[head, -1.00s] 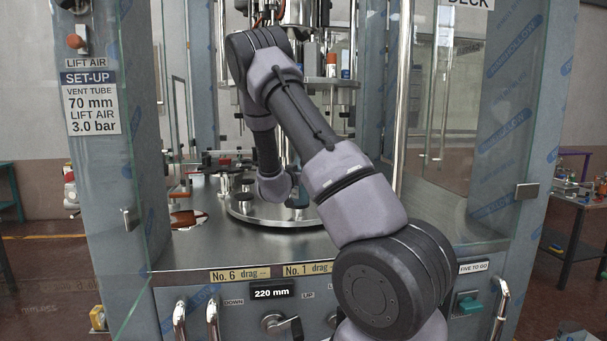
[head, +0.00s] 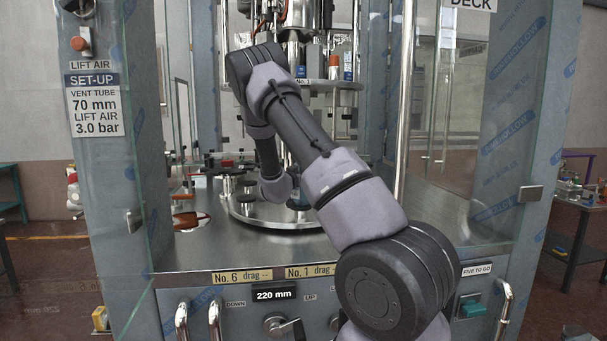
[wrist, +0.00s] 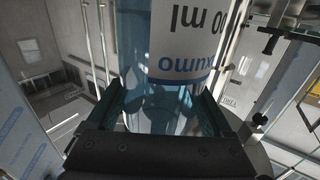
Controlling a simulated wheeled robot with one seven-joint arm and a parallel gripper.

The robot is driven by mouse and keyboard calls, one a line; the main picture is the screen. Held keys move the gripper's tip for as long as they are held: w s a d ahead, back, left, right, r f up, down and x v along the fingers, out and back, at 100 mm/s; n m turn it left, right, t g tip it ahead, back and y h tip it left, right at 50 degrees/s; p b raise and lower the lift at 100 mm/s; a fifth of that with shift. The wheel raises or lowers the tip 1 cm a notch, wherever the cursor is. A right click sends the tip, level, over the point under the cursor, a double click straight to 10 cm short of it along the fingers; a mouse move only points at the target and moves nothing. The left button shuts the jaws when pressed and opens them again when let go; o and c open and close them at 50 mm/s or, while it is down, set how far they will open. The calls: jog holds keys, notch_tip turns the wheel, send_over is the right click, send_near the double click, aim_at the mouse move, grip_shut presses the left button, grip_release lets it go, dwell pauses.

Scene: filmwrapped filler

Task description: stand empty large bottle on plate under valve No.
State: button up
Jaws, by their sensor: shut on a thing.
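In the wrist view my gripper (wrist: 160,115) is shut on a large clear bluish bottle (wrist: 130,45). The bottle carries a white label with a blue band, and its print appears upside down in this view. In the head view my arm reaches into the filler, and the arm hides the gripper and the bottle. The round metal turntable (head: 280,219) with small dark plates (head: 247,198) lies beyond and below the arm's end. The valves (head: 300,35) are above, partly hidden by the arm. I cannot tell whether the bottle touches a plate.
A shelf ring (head: 335,85) with small bottles is above the turntable. Glass doors and grey posts stand left and right of the opening. A vertical steel rod (head: 402,90) is right of the arm. The front panel reads 220 mm (head: 273,293). The front deck (head: 215,250) is mostly clear.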

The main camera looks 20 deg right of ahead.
jog(key=shift+f, duration=0.25)
dwell(0.8)
jog(key=o, duration=1.1)
jog(key=shift+o, duration=0.2)
jog(key=shift+s+a, duration=0.1)
jog(key=v, duration=1.1)
jog(key=s+a+r+n+g+y, duration=0.1)
jog(key=s+a+r+n+y, duration=0.1)
jog(key=s+a+r+y, duration=1)
jog(key=s+r+n+g+y, duration=0.1)
jog(key=s+r+g, duration=0.1)
jog(key=s, duration=1)
jog(key=s+a+r+n+g+y, duration=0.1)
jog(key=s+r+n+g+y, duration=0.1)
jog(key=s, duration=1)
jog(key=shift+s+a+r, duration=0.2)
jog(key=shift+s+a, duration=0.05)
jog(key=shift+s, duration=0.15)
